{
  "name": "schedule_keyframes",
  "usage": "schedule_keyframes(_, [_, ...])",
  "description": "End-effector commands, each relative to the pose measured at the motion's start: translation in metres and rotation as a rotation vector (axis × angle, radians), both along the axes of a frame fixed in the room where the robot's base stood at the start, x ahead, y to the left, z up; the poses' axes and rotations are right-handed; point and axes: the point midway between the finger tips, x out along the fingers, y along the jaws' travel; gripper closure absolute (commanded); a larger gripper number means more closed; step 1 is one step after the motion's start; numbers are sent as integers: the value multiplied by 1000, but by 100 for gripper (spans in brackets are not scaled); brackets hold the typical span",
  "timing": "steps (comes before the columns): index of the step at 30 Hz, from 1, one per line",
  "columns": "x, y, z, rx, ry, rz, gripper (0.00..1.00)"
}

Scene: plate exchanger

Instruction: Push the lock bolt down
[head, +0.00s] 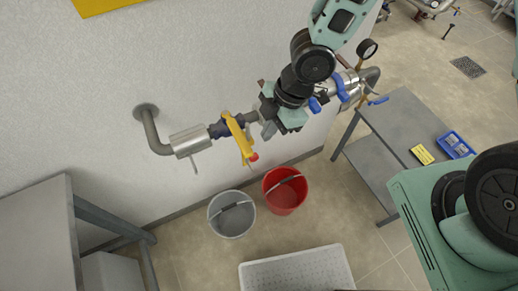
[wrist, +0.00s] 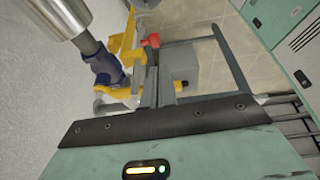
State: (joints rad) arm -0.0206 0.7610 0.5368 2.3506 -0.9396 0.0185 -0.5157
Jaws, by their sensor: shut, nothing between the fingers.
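A yellow lock device (head: 239,135) sits on the horizontal pipe by the wall, with a red knob (head: 254,157) at its lower end. In the wrist view the yellow device (wrist: 121,50) and the red knob (wrist: 152,40) show just beyond my fingers. I cannot tell for sure which part is the lock bolt. My gripper (head: 258,115) is shut and empty, close to the right side of the yellow device. In the wrist view my gripper's fingers (wrist: 158,84) are together and partly cover the device's lower yellow part. I cannot tell whether they touch it.
The metal pipe (head: 190,141) with blue-handled valves (head: 348,88) and a gauge (head: 367,48) runs along the wall. Grey and red buckets (head: 284,190) and a white crate (head: 292,270) stand below. Grey tables (head: 405,130) stand at both sides.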

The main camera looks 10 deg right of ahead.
Motion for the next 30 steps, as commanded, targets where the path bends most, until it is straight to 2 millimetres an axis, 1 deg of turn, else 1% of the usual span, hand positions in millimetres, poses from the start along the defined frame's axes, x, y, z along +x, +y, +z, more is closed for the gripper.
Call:
schedule_keyframes(1, [-2,3,-9,-2,2,4,100])
schedule_keyframes(3, [-2,7,-19,-3,1,4,100])
schedule_keyframes(9, [-4,17,-45,-2,1,4,100])
schedule_keyframes(15, [-1,21,-68,-2,2,1,100])
schedule_keyframes(21, [1,23,-80,-1,1,-1,100])
schedule_keyframes(30, [1,23,-82,-1,0,-1,100])
